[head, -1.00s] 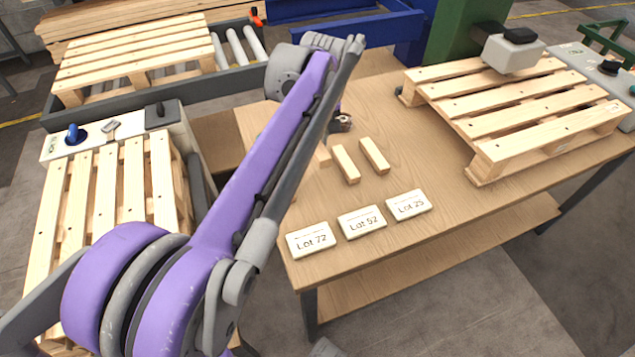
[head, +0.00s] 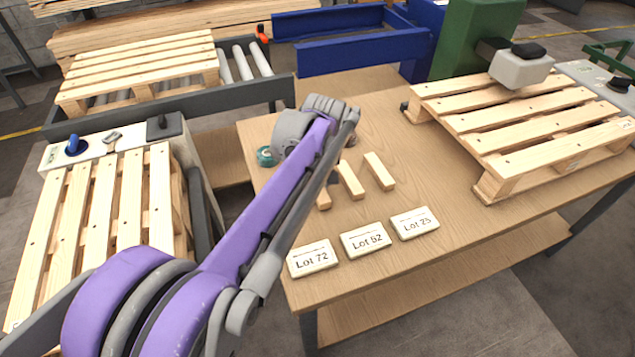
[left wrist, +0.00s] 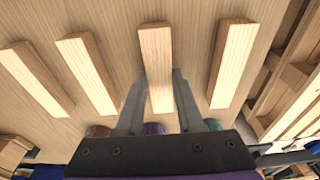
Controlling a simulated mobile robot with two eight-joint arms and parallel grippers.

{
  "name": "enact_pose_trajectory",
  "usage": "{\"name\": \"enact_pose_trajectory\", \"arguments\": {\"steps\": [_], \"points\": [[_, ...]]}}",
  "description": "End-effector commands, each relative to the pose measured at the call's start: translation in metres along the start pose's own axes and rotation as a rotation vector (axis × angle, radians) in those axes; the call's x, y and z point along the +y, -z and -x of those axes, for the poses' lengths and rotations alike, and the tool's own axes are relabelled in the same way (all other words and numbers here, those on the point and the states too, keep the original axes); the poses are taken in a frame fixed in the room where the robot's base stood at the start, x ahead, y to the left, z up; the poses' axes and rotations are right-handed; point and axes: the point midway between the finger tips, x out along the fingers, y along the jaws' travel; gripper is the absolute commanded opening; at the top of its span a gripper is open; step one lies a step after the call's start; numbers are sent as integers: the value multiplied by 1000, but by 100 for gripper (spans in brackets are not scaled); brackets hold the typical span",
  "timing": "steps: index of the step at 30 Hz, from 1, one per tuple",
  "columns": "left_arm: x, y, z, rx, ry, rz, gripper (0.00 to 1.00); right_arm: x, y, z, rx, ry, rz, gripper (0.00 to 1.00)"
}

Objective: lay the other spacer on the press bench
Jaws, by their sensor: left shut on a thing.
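Several pale wooden spacers show on the press bench (head: 470,215). Two lie side by side in the head view, a left one (head: 350,180) and a right one (head: 379,171); a third (head: 324,199) is partly behind my arm. In the left wrist view, my left gripper (left wrist: 158,82) is shut on a spacer (left wrist: 156,50), one finger along each side. Other spacers lie apart on both sides, two to the left (left wrist: 90,72) and one to the right (left wrist: 232,62). I cannot tell whether the held spacer touches the bench. My right gripper is not in view.
Lot cards 72 (head: 313,258), 52 (head: 365,239) and 25 (head: 414,223) lie along the bench's front. A slatted pallet (head: 535,125) fills its right side beneath a green press (head: 470,40). A teal round item (head: 265,156) sits left of my arm. Bare wood lies between spacers and pallet.

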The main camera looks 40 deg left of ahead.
Motion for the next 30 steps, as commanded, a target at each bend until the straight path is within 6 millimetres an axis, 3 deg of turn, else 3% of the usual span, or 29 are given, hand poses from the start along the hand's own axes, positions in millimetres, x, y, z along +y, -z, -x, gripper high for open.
{"name": "enact_pose_trajectory", "arguments": {"steps": [4, 5, 10, 20, 23, 30], "points": [[0, 0, -4, 0, 0, 0, 0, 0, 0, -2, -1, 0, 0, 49], [0, 0, -4, 0, 0, 0, 38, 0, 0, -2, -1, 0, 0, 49], [0, 0, -3, 0, 0, 0, 66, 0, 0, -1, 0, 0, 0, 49], [0, 0, 0, 0, 0, 0, 66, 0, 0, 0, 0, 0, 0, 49], [0, 0, 11, 0, 0, 0, 66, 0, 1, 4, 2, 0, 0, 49], [0, 0, 62, 0, -1, 0, 66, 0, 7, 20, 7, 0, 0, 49]]}}
